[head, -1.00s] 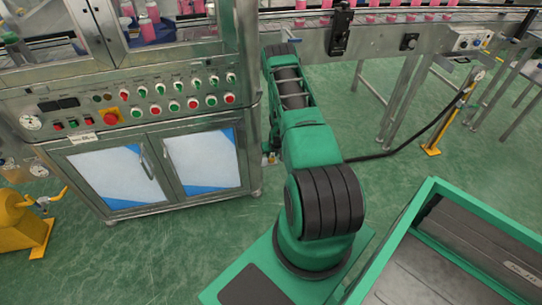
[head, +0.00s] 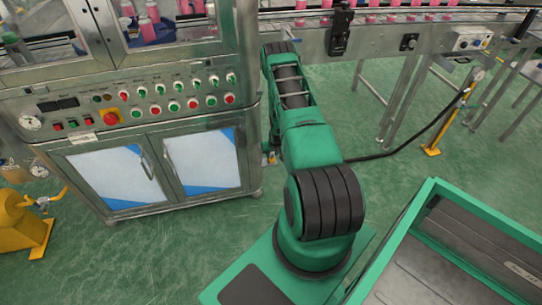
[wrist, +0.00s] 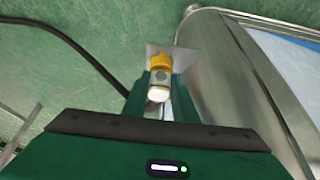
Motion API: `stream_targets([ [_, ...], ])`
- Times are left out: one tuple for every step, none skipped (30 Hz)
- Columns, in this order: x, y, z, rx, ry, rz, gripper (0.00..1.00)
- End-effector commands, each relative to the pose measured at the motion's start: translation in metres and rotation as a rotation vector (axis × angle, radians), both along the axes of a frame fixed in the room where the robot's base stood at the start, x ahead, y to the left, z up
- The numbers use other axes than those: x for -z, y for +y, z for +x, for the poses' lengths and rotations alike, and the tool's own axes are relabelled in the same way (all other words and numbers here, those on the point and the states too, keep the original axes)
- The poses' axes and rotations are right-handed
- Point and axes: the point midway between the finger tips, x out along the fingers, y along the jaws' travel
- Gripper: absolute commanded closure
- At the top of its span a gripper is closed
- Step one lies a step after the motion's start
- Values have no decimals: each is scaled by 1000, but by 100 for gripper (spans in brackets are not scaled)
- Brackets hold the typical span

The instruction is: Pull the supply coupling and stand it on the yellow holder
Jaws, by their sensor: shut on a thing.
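In the wrist view my gripper (wrist: 160,88) is shut on the supply coupling (wrist: 159,78), a short silver and white piece with a yellow-orange part at its far end. A pale metal plate (wrist: 183,58) lies behind it; I cannot tell whether the coupling is still seated there. In the head view my arm hides the gripper. A small yellow and brass fitting (head: 270,157) shows beside the cabinet. I cannot make out the yellow holder for certain.
A steel cabinet (head: 155,175) with buttons stands left of my arm. A black hose (head: 400,148) runs over the green floor to a yellow post (head: 450,118). A conveyor (head: 385,40) carries several pink cans behind. A yellow machine (head: 20,225) stands at far left.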

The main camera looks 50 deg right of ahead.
Motion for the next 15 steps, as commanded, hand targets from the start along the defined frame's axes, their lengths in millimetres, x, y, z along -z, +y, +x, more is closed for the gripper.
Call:
stream_targets([
  [0,0,0,0,0,0,100],
  [0,0,0,0,0,0,100],
  [0,0,0,0,-1,-1,100],
  [0,0,0,0,-1,-1,70],
  [0,0,0,0,-1,-1,63],
  [0,0,0,0,-1,-1,53],
  [0,0,0,0,-1,-1,53],
  [0,0,0,0,-1,-1,53],
  [0,0,0,0,-1,-1,53],
  [0,0,0,0,-1,-1,53],
  [-1,0,0,0,-1,-1,53],
  [-1,0,0,0,-1,-1,53],
  [0,0,0,0,0,0,53],
  [0,0,0,0,0,0,53],
  [-1,0,0,0,-1,-1,53],
])
